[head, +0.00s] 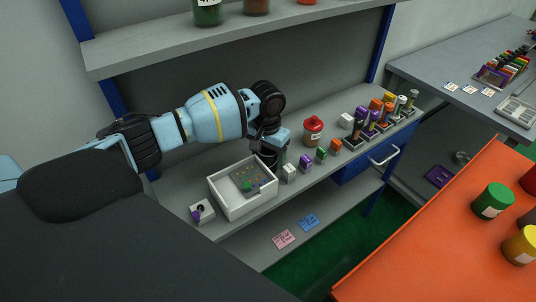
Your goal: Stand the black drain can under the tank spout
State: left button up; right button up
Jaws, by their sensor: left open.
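I cannot make out a black drain can or a tank spout for certain in the head view. My left gripper (269,157) points down over the shelf bench, just behind the right rear corner of a white tray (228,211). It is open, and its dark fingers are small and partly run together with dark shapes around them, so I cannot tell whether anything stands between them. A red container with a knob on top (313,131) stands to the right of the gripper, apart from it. My right gripper is out of view.
A flat panel lies in the white tray. An orange table (440,240) with coloured jars is at right. An upper shelf (240,38) overhangs the arm.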

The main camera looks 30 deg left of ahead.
pick_arm(q)
notch_tip(320, 180, up, 8)
jog(key=shift+p, duration=0.35)
jog(key=shift+o, duration=0.4)
jog(key=shift+f, duration=0.1)
jog(key=shift+o, duration=0.2)
